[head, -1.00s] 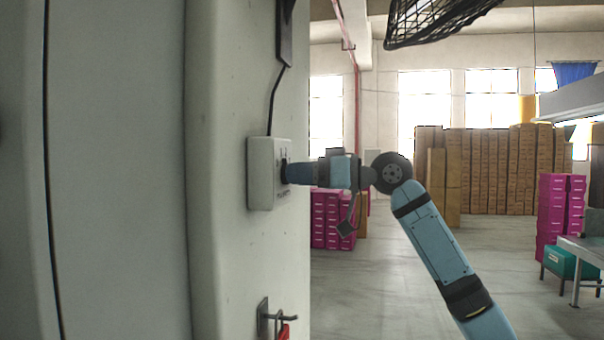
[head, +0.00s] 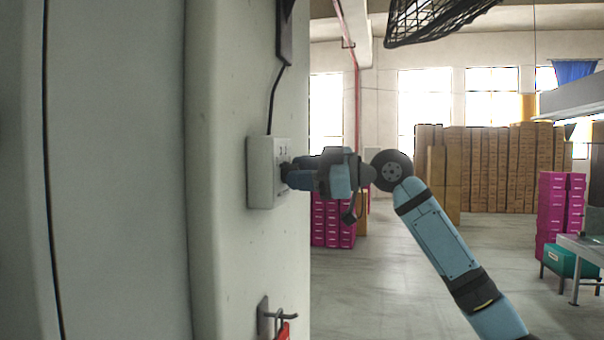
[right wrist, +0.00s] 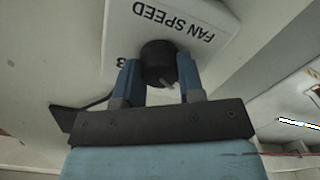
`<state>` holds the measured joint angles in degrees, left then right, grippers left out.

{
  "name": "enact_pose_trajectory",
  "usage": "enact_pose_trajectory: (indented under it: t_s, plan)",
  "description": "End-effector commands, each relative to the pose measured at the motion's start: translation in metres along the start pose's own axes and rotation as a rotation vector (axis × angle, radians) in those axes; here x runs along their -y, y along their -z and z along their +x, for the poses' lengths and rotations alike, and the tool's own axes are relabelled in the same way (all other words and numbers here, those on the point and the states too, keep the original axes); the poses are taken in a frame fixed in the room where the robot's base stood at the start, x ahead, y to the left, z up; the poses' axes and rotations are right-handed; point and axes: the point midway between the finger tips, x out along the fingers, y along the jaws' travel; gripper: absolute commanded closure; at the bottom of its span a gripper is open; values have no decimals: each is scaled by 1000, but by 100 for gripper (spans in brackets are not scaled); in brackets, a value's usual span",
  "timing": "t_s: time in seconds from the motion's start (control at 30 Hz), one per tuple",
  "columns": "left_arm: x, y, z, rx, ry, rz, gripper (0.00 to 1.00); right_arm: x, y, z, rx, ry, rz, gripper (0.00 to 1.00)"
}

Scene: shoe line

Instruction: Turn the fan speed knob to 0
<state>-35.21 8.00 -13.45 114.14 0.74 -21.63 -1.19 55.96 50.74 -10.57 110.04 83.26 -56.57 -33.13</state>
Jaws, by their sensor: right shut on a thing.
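The white fan speed box (head: 262,172) is fixed to the wall at the middle left of the head view. In the right wrist view the box (right wrist: 207,20) reads "FAN SPEED", upside down, with a "3" partly showing beside the knob. The black knob (right wrist: 158,62) sits between the two blue fingers of my right gripper (right wrist: 160,78), which is shut on it. In the head view the right gripper (head: 288,176) meets the box face and hides most of the knob. The knob's pointer setting cannot be read clearly. My left gripper is not in view.
A black cable (head: 272,100) runs up from the box along the wall. A hook (head: 280,316) with a red item sits below. Pink boxes (head: 333,222) and stacked brown cartons (head: 490,170) stand far behind.

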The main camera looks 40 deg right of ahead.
Motion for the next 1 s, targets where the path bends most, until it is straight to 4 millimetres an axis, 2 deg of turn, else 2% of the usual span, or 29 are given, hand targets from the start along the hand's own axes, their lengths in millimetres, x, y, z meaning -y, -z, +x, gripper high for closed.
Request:
enact_pose_trajectory:
  t_s: [0.53,0.57,0.67,1.0]
  plan:
    - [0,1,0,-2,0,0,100,-1,1,0,-1,-2,-28,88]
    - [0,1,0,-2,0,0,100,-1,1,0,-1,-2,-28,62]
    - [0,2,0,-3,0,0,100,-1,1,0,0,-2,-28,39]
    - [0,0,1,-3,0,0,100,0,-1,-3,1,-2,-26,39]
